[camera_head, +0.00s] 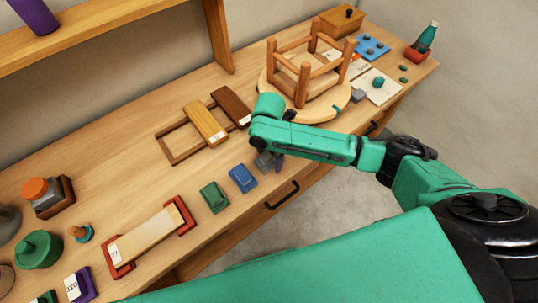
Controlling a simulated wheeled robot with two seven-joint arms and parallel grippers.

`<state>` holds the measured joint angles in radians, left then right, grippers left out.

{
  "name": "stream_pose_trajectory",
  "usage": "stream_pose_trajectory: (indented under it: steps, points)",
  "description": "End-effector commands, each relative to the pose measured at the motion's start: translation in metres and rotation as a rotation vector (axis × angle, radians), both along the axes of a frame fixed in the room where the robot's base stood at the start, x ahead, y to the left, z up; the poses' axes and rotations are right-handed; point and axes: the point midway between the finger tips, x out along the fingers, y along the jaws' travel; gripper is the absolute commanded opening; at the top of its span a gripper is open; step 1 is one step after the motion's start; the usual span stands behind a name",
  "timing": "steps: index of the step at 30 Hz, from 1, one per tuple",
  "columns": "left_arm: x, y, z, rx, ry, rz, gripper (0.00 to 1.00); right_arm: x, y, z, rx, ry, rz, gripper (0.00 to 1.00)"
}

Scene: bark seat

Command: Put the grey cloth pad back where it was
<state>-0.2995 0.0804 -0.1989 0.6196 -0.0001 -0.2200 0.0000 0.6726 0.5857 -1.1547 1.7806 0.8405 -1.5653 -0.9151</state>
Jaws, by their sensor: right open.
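I cannot tell whether anything grey lies under the fingers. My left gripper is out of view.
A blue block (243,178) and a green block (214,197) lie along the front edge. A wooden frame with bars (186,153) lies behind them. A board in red end holders (147,236) is at front left.

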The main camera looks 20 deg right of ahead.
Motion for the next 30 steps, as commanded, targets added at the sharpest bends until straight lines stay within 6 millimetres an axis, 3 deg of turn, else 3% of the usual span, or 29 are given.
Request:
stream_pose_trajectory:
  steps: [5,15,18,30]
  points:
    - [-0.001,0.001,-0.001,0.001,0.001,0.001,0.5,0.001,0.0,0.012,0.001,-0.003,-0.001,0.98]
    - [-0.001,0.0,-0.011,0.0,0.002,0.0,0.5,0.001,0.0,0.099,0.002,-0.005,0.0,0.98]
    - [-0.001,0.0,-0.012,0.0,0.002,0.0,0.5,0.001,0.0,0.115,0.002,-0.001,-0.001,0.98]
    - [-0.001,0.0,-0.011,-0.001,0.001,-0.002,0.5,0.0,0.0,0.123,0.001,0.001,-0.001,0.98]
